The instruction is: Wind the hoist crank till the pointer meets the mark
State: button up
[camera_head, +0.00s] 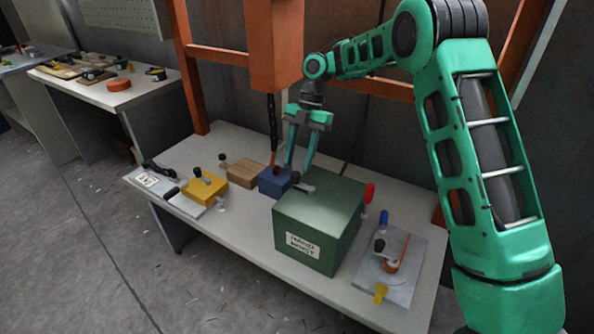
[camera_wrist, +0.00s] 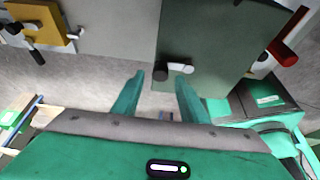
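The green box labelled "HAND HOIST" (camera_head: 300,245) stands on the bench. A grey crank arm with a black knob (camera_head: 296,177) shows at its top rear left edge. The wrist view shows the black knob (camera_wrist: 160,71) and pale crank arm (camera_wrist: 180,67) beside the dark green box (camera_wrist: 215,45). My gripper (camera_head: 298,168) is open, its fingers pointing down near the knob. In the wrist view my gripper (camera_wrist: 160,80) has a fingertip on either side of the knob, with gaps; contact cannot be told. I cannot make out the pointer or mark.
A red handle (camera_head: 369,192) sticks out on the box's right. A yellow block (camera_head: 206,189) and wooden block (camera_head: 242,172) are left; a grey plate with a clamp (camera_head: 397,283) is right. Orange posts rise behind.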

aim_at(296, 172)
jog(key=shift+x, duration=1.9)
jog(key=shift+c, duration=0.5)
grip_shut()
jog(key=shift+d, duration=0.1)
